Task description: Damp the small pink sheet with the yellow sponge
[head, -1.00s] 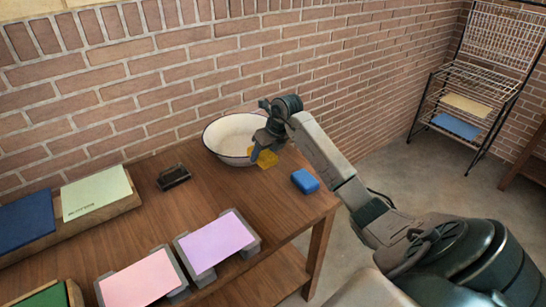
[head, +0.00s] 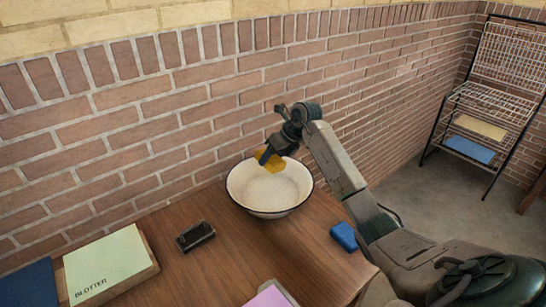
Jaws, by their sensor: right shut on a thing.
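The yellow sponge (head: 276,164) is held in my right gripper (head: 268,157), above the back part of the white enamel basin (head: 270,190) with a dark rim. The gripper is shut on the sponge, and its fingers hide part of it. The inside of the basin looks pale; I cannot tell whether it holds water. My left gripper is not in view.
A blue sponge-like block (head: 344,236) lies right of the basin. A small dark holder (head: 195,236) stands left of it. The blotter pad (head: 105,265) and a lilac sheet (head: 270,296) show nearer. A wire rack (head: 485,110) stands at right. Bare wood (head: 235,265) lies between.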

